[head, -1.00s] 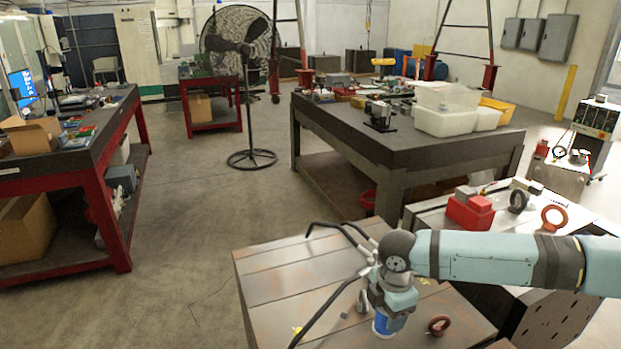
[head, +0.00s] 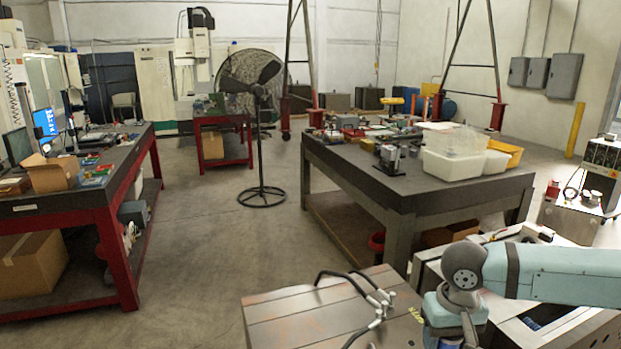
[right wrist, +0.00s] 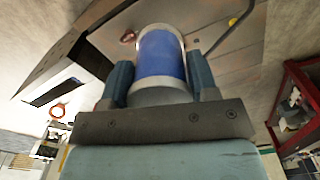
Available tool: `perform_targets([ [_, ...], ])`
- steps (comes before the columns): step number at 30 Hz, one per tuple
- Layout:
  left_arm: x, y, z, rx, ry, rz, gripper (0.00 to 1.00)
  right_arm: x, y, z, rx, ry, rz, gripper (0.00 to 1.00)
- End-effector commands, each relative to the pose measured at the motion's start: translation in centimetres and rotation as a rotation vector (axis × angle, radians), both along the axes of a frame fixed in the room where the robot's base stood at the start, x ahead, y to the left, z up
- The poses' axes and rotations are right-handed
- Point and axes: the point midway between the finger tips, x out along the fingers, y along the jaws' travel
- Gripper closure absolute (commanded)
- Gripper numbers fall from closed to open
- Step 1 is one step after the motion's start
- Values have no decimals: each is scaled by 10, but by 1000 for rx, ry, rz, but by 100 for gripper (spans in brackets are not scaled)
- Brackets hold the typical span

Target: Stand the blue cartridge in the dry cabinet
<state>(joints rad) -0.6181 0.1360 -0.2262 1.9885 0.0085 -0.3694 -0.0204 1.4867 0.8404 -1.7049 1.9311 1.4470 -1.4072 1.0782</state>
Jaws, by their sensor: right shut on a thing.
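The blue cartridge (right wrist: 162,55), a blue cylinder with pale ends, is held between the two fingers of my right gripper (right wrist: 160,75) in the right wrist view. In the head view my right gripper (head: 455,318) is at the bottom edge, beside the right side of a brown-grey mould base. Only a sliver of the cartridge (head: 450,343) shows under it there. I cannot make out the dry cabinet for certain in these frames. My left gripper is not in view.
The mould base (head: 300,325) carries bent black hoses (head: 345,285). A dark workbench (head: 410,190) with white tubs (head: 450,163) stands behind it. A red-framed bench (head: 100,205) is at left. Open floor (head: 200,270) lies between, with a black fan (head: 262,150).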

Motion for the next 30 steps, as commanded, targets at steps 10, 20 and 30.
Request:
perform_targets([
  [10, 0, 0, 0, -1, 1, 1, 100, -1, 0, 0, 2, 3, -26, 78],
  [20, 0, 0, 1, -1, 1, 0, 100, -28, 0, -35, 2, 9, -23, 78],
  [30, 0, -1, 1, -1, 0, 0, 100, -53, 0, -63, 3, 2, -26, 78],
])
